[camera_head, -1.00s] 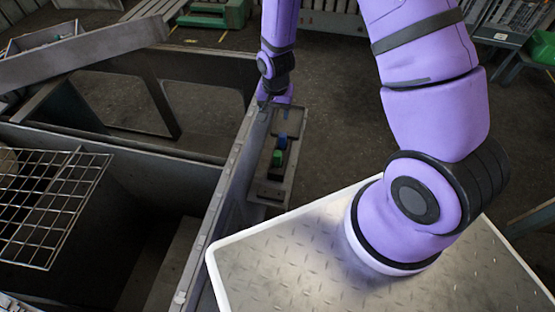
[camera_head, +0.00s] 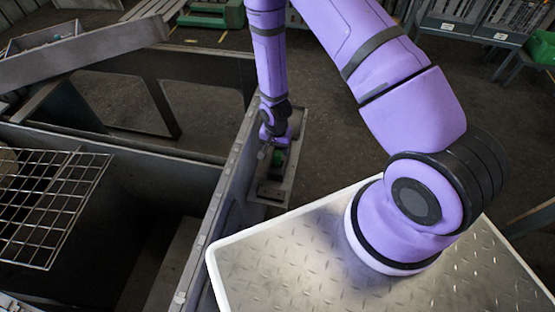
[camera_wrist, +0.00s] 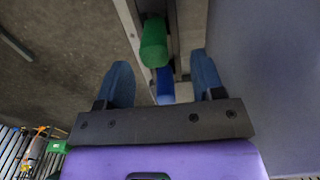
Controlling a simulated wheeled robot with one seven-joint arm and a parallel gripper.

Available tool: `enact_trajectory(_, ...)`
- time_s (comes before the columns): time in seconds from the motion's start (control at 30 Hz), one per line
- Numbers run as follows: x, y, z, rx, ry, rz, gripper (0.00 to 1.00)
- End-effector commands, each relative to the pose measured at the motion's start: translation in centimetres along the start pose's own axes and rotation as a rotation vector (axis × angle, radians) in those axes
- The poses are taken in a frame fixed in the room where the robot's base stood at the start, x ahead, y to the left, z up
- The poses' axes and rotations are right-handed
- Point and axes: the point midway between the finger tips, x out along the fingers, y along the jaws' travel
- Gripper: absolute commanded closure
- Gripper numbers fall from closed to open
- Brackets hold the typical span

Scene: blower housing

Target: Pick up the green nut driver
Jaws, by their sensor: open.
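The green nut driver (camera_head: 278,158) lies in a narrow grey tray on the outer side of the housing wall; only its green handle shows clearly. In the wrist view the green handle (camera_wrist: 154,42) is ahead of my gripper (camera_wrist: 160,75), between the lines of its two blue fingers. My gripper is open and empty, above the tray. A blue handle (camera_wrist: 165,80) lies close behind the green one, between the fingers in the picture. In the head view my wrist hides the blue handle and part of the tray.
The tray (camera_head: 270,192) hangs along the grey housing wall (camera_head: 215,215), which stands close on its left. A wire grid (camera_head: 50,205) lies over the housing at left. Open floor (camera_head: 345,130) lies right of the tray.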

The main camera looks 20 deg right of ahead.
Motion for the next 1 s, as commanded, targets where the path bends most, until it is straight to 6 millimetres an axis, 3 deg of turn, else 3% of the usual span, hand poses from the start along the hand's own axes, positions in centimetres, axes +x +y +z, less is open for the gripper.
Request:
enact_trajectory(0.43,4.6,0.6,0.2,-0.001,-0.001,0.001,0.38)
enact_trajectory(0.77,5.2,0.6,0.2,0.0,0.0,0.0,0.38)
enact_trajectory(0.8,5.2,0.6,0.2,0.0,0.0,0.0,0.41)
enact_trajectory(1.0,5.2,0.6,0.2,0.0,0.0,0.0,0.87)
